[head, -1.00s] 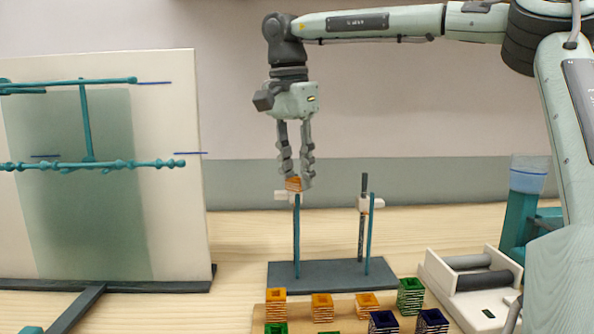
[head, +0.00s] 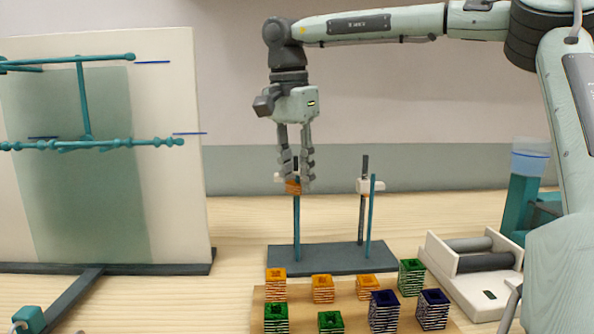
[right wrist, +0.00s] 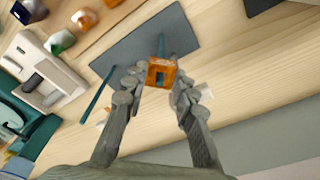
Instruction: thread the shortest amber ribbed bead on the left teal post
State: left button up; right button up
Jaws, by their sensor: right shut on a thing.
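My right gripper (head: 296,184) is shut on a short amber ribbed bead (head: 293,187), at the top of the left teal post (head: 297,225). In the right wrist view the bead (right wrist: 161,73) sits between the fingertips, its square hole facing the camera. Teal shows inside the hole, and the post (right wrist: 161,46) runs on from the bead's far side to the base. The bead looks to be around the post's top, but the fingers partly hide this in the head view. The right teal post (head: 371,220) is bare. My left gripper is not in view.
The posts stand on a dark base plate (head: 330,259). In front, a wooden tray (head: 258,300) holds several amber, green and blue beads. A white holder with rollers (head: 470,290) is at right. A board with teal rods (head: 175,225) stands at left.

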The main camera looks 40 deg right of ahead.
notch_tip(320, 180, down, 4)
jog(key=shift+f+b, duration=0.1)
jog(key=shift+b, duration=0.85)
dwell(0.3)
jog(key=o, duration=1.1)
jog(key=r, duration=0.4)
jog(key=a+r, duration=0.1)
jog(key=r, duration=0.7)
jog(key=shift+a, duration=0.2)
